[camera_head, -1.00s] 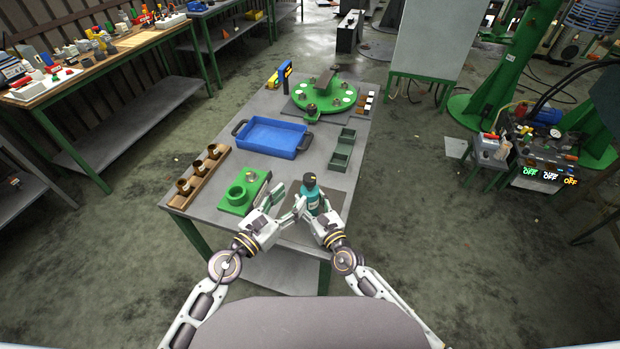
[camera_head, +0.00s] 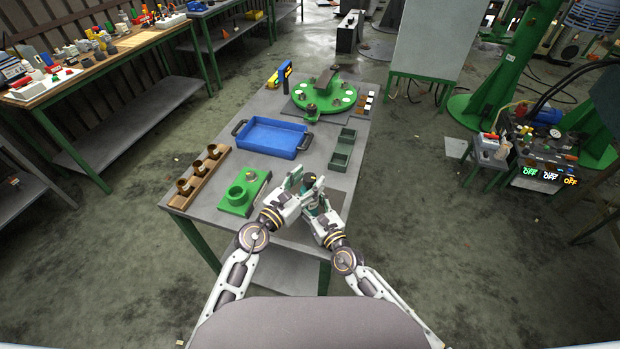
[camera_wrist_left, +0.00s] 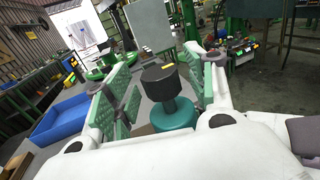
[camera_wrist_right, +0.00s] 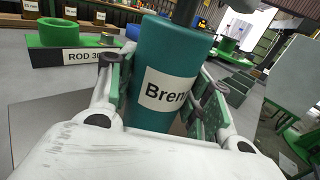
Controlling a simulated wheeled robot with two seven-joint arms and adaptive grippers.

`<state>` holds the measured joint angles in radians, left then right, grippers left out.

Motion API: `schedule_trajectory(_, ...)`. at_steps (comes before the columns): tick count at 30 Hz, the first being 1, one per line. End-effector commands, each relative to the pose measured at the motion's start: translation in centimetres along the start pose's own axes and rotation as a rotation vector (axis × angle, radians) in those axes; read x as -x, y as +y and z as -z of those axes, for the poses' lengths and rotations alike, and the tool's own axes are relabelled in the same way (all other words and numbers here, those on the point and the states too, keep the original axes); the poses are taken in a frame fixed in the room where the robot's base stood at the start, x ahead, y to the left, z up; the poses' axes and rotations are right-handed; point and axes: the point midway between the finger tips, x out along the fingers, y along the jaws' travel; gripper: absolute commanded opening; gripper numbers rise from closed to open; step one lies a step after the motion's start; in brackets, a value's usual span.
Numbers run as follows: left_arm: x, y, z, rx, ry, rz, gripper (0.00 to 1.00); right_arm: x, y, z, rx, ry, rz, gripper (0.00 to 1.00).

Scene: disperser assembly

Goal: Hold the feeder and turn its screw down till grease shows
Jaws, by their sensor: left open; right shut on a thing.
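The feeder is a teal cylinder with a white label (camera_wrist_right: 160,80), upright in the right wrist view. Its black screw cap on a dark stem (camera_wrist_left: 160,84) shows in the left wrist view above the teal body. My right gripper (camera_wrist_right: 158,100) is shut around the feeder's body, with green pads on both sides. My left gripper (camera_wrist_left: 163,90) is open, its green-padded fingers on either side of the black cap, with gaps visible. In the head view my left gripper (camera_head: 306,187) hides most of the feeder. No grease can be made out.
A blue tray (camera_head: 271,120), a green block with a ring (camera_head: 236,201), a wooden rack with brown cups (camera_head: 187,193) and a small green bin (camera_head: 343,137) stand on the grey table. A round green fixture (camera_head: 345,91) is at the back.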

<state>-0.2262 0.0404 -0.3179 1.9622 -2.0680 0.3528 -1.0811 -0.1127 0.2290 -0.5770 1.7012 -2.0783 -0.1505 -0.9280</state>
Motion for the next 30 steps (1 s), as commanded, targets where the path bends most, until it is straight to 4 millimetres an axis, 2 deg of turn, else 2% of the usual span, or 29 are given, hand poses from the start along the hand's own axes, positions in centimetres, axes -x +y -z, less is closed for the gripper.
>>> schedule_trajectory(6,-1.1,-0.05,-0.03,0.001,0.0,0.001,0.55,0.0,-0.01,0.0,-0.001,0.0,0.0,0.1)
schedule_trajectory(17,-1.23,-0.05,0.01,0.001,0.001,0.001,0.54,0.0,-0.01,0.0,-0.001,0.0,0.0,0.1)
schedule_trajectory(27,-1.22,-0.04,0.0,0.0,0.0,0.001,0.1,0.0,-0.01,0.0,-0.001,0.0,0.0,0.1)
schedule_trajectory(30,-1.21,-0.03,0.0,0.0,0.0,0.001,0.09,0.0,-0.01,0.0,-0.001,0.0,0.0,0.1)
